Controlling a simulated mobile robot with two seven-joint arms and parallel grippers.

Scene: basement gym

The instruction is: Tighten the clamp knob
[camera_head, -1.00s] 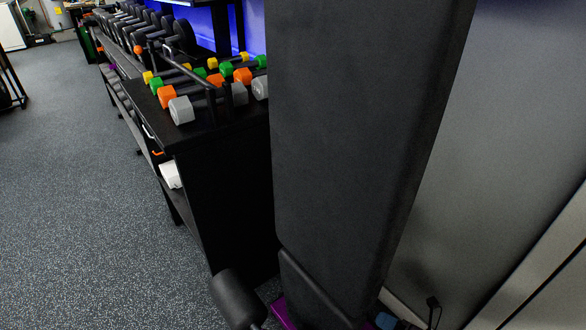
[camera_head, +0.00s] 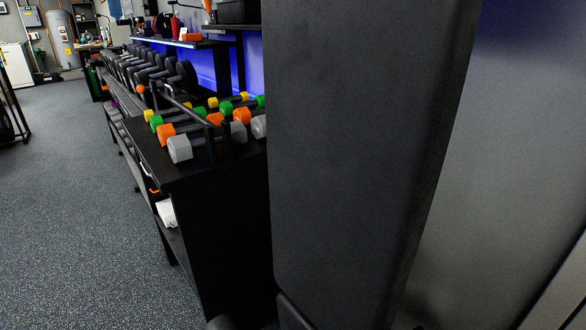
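No clamp or clamp knob can be made out in the head view. Neither of my grippers is in view. A tall black padded board (camera_head: 365,150) stands upright very close in front and hides what lies behind it. Part of a dark rounded roller (camera_head: 222,322) shows at the bottom edge, left of the board's foot.
A long black rack (camera_head: 225,235) at the left holds colored hex dumbbells (camera_head: 180,148) and several black dumbbells (camera_head: 180,75). A shelf (camera_head: 190,42) hangs above it. The grey speckled floor (camera_head: 80,220) is clear at the left. A grey wall (camera_head: 490,180) is at the right.

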